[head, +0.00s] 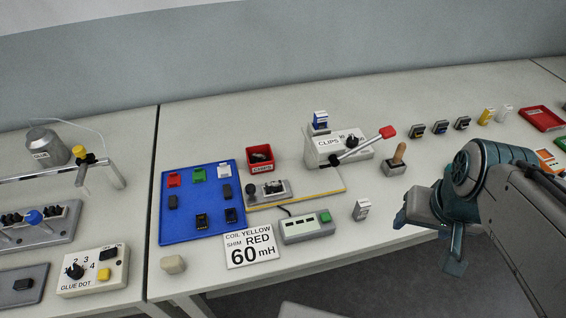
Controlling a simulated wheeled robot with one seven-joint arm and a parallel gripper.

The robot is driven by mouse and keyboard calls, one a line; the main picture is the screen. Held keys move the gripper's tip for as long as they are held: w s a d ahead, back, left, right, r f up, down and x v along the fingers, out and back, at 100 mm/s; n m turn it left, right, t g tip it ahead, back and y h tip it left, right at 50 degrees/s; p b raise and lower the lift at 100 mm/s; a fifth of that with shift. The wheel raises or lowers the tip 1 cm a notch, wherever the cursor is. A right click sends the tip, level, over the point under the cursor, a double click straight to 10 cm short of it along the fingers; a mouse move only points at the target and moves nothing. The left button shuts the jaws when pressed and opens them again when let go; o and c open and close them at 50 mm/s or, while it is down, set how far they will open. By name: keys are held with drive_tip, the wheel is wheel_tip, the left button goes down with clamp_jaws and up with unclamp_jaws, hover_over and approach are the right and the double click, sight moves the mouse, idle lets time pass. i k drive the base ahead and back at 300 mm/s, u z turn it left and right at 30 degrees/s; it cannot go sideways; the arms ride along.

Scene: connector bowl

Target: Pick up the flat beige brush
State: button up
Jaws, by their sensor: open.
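A small beige block (173,264) with rounded edges lies on the white table near its front edge, left of the printed card. It is the only flat beige thing I can pick out, but no bristles show, so I cannot be sure it is the brush. My gripper (428,242) is at the right, at the table's front edge. It is open, with nothing visible between its fingers, and far to the right of the beige block.
A blue tray (188,233) with several small parts lies behind the block. A printed card (250,250), a grey box with a green button (306,227) and a white block (361,209) stand between block and gripper. A lever press (330,148) stands behind.

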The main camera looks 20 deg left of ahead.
sight(396, 162)
drive_tip(key=z, duration=2.25)
drive_tip(key=i, duration=1.2)
drive_tip(key=u, duration=3.85)
drive_tip(key=i, duration=0.55)
drive_tip(key=z, duration=0.05)
